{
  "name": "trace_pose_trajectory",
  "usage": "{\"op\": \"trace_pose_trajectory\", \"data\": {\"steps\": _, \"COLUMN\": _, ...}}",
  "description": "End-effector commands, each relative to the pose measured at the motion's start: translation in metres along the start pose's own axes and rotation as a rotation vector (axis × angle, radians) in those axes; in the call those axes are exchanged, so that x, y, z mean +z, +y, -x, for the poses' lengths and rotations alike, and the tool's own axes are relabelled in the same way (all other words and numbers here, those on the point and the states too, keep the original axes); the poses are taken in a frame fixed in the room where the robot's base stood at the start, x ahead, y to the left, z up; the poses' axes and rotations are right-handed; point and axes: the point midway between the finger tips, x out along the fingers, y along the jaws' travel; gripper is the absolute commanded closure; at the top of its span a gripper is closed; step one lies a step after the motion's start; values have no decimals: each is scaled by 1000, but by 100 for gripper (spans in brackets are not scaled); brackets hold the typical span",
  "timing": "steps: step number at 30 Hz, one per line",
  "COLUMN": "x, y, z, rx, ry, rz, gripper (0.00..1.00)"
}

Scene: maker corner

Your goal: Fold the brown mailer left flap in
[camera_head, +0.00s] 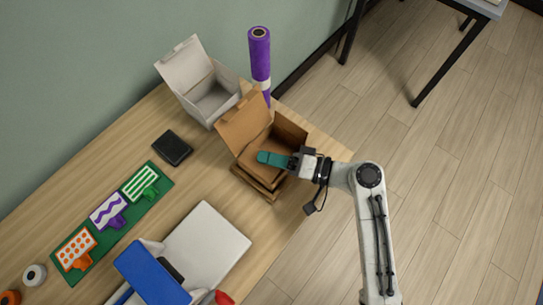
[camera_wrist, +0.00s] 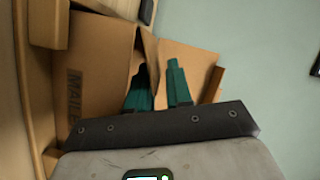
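The brown mailer (camera_head: 242,123) stands on the table with its lid raised toward the upper left in the head view. My gripper (camera_head: 264,158), with teal fingers, reaches over its opening from the right. In the wrist view the two fingertips (camera_wrist: 160,75) are apart, with brown cardboard behind the gap. A narrow brown flap (camera_wrist: 149,52) stands beside the left finger; I cannot tell whether they touch. Lettering shows on the mailer's cardboard (camera_wrist: 95,75) at left. My gripper hides part of the mailer's inside and near side.
An open white box (camera_head: 186,69) stands behind the mailer, next to a purple roll (camera_head: 260,55). A black wallet-like item (camera_head: 172,148), a green board with stencils (camera_head: 160,174), a pale flat box (camera_head: 208,242) and a blue item (camera_head: 152,272) lie on the table.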

Motion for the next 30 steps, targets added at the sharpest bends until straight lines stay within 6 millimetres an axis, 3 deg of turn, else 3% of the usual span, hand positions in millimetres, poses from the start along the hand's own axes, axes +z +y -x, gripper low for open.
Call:
{"op": "trace_pose_trajectory", "data": {"steps": 14, "x": 2, "y": 4, "z": 1, "rx": 13, "ry": -2, "rz": 6, "gripper": 72}}
{"op": "trace_pose_trajectory", "data": {"steps": 23, "x": 4, "y": -13, "z": 0, "rx": 111, "ry": -6, "rz": 249, "gripper": 72}}
{"op": "trace_pose_trajectory", "data": {"steps": 30, "x": 3, "y": -12, "z": 36, "rx": 112, "ry": 2, "rz": 250, "gripper": 72}}
